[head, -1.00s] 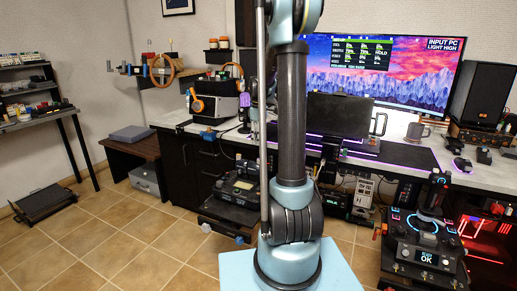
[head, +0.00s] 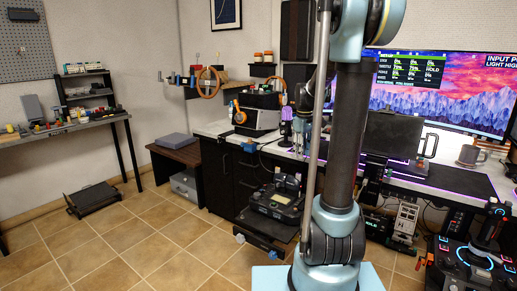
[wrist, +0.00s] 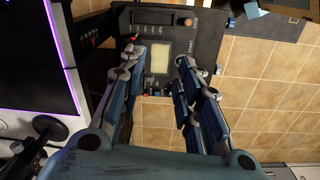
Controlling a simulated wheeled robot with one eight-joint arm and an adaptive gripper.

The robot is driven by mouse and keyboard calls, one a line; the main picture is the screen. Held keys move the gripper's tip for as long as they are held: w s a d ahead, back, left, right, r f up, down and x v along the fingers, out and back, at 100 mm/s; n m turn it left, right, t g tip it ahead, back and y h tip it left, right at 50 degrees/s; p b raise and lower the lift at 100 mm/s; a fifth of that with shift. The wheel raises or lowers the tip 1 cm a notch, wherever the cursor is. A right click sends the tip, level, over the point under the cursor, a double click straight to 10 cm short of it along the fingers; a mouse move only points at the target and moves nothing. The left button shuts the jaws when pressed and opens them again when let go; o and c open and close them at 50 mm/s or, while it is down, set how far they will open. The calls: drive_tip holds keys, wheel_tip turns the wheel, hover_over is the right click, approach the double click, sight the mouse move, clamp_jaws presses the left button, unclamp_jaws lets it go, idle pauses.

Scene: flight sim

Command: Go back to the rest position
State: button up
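My gripper shows in the wrist view (wrist: 158,75) with its two blue-grey fingers spread apart and nothing between them. Beyond the fingertips is a dark control unit (wrist: 180,50) with a small pale screen, apart from the fingers as far as I can tell. In the head view my arm stands upright right of centre, and its column hides part of the desk. My gripper is partly hidden behind the column there, above the desk's left part.
The desk (head: 465,185) with a monitor (head: 455,90) runs along the right. A black control unit (head: 277,203) sits on a low shelf before the cabinets. A low dark table (head: 180,153) and a workbench (head: 60,130) stand left. Tiled floor (head: 150,235) is open at front left.

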drive_tip(key=s+a+m+t, duration=0.1)
drive_tip(key=s+m, duration=0.3)
drive_tip(key=s, duration=1.3)
drive_tip(key=s+f+m, duration=0.4)
drive_tip(key=s+f, duration=0.5)
drive_tip(key=s, duration=0.4)
drive_tip(key=shift+s+a+f+m+t, duration=0.2)
drive_tip(key=shift+m+t, duration=0.1)
drive_tip(key=shift+t, duration=0.1)
drive_tip(key=shift+w+f, duration=0.2)
drive_tip(key=shift+w, duration=0.3)
